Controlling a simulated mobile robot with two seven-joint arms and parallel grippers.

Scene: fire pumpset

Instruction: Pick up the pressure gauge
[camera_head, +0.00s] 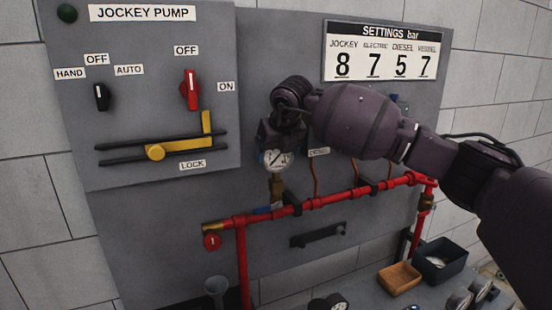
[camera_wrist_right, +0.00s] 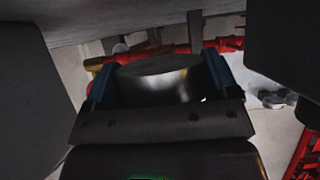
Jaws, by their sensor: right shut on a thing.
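The pressure gauge (camera_head: 277,160) has a round white dial and shows in front of the grey panel. It is directly above a brass fitting (camera_head: 277,188) on the red pipe; I cannot tell whether it is still joined to it. My right gripper (camera_head: 279,140) reaches down from above and is shut on the gauge, hiding its upper part. In the right wrist view the dark, shiny round gauge body (camera_wrist_right: 160,78) sits between the two fingers (camera_wrist_right: 158,85), with the red pipe beyond. My left gripper is not in view.
The red pipe (camera_head: 330,200) runs across the panel below the gauge. A jockey pump box (camera_head: 140,60) with switches stands out at left. Several loose gauges (camera_head: 460,300), an orange tray (camera_head: 399,278) and a dark bin (camera_head: 441,272) are below at right.

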